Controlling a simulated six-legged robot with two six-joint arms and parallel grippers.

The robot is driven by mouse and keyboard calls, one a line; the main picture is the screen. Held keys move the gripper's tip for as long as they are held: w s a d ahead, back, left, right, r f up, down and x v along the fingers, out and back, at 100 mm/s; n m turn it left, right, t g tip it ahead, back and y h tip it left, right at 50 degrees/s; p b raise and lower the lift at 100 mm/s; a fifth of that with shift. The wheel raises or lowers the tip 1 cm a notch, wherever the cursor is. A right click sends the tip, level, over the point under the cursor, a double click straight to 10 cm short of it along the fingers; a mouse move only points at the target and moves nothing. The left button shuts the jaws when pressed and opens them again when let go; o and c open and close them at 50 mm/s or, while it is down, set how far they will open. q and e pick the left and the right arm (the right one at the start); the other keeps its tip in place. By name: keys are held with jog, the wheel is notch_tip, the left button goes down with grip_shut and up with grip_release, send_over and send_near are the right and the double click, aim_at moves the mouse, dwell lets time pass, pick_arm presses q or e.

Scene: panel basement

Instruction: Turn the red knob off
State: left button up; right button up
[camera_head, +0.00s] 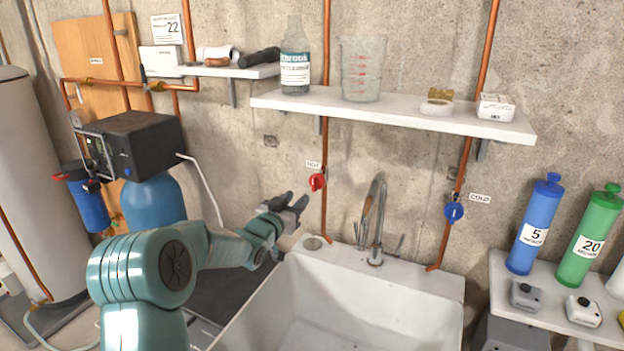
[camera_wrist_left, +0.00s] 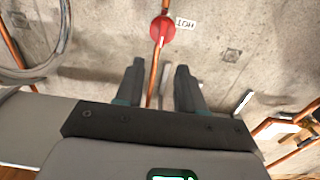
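The red knob (camera_head: 317,182) sits on a vertical copper pipe on the concrete wall, beside a small label reading HOT. In the left wrist view the red knob (camera_wrist_left: 162,30) is ahead of the fingertips, on the pipe. My left gripper (camera_head: 297,201) is just left of and a little below the knob in the head view, apart from it. In the left wrist view its two fingers (camera_wrist_left: 159,66) stand apart with nothing between them but the pipe and wall behind. My right gripper is not in view.
A white sink (camera_head: 375,300) with a curved metal faucet (camera_head: 374,215) stands below. A blue knob (camera_head: 454,212) is on another copper pipe to the right. A shelf (camera_head: 400,108) holding a bottle (camera_head: 295,60) and a beaker (camera_head: 362,70) juts out above the red knob.

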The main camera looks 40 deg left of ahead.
aim_at(313, 182)
pick_arm(q)
jog(key=p+x, duration=0.3)
jog(key=x, duration=0.6)
jog(key=shift+w+a+f, duration=0.15)
jog(key=shift+w+a, duration=0.05)
jog(key=shift+w, duration=0.25)
grip_shut()
